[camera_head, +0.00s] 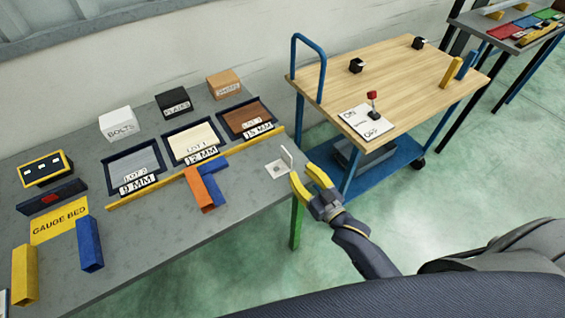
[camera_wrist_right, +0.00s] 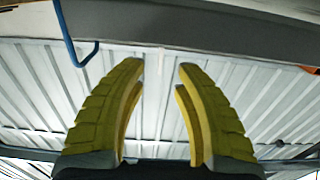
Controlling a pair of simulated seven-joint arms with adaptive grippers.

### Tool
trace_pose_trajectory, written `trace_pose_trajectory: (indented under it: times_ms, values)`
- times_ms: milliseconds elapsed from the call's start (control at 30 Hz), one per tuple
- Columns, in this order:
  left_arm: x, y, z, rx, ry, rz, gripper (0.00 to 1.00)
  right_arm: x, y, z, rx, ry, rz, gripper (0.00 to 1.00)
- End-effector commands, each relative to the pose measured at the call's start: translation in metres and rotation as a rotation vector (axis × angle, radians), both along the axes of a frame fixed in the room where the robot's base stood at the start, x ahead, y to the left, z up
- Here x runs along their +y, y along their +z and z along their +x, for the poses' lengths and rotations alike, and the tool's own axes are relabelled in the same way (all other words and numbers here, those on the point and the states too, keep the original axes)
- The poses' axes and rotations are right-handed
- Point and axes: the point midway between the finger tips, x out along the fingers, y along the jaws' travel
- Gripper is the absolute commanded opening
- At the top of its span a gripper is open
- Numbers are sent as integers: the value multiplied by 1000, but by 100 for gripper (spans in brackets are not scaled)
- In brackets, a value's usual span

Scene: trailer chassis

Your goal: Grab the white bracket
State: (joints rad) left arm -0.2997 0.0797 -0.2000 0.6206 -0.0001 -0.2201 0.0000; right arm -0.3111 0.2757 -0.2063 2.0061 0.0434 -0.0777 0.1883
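The white bracket (camera_head: 277,169) lies near the right end of the grey table, with a flat plate on the top and a thin upright flange on its right side. My right gripper (camera_head: 305,181) is just right of the bracket at the table's edge, its yellow fingers pointing toward it. The fingers are apart and look empty. In the right wrist view the gripper (camera_wrist_right: 161,75) is open, and I cannot make out the bracket clearly between the fingertips. My left gripper is not in view.
A wooden-topped cart (camera_head: 390,80) with a blue handle (camera_head: 322,65) stands to the right, across a gap.

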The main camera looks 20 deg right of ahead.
Motion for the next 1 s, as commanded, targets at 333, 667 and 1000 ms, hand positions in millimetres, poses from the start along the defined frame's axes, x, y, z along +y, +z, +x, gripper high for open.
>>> trace_pose_trajectory:
  times_ms: [333, 667, 1000]
  values:
    - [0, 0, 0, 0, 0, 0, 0, 9, 0, 30, 0, 0, 0, 31]
    - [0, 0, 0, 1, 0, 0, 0, 18, 6, 56, -2, 0, 0, 31]
    - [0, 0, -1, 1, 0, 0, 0, 25, 6, 81, -1, -2, 0, 31]
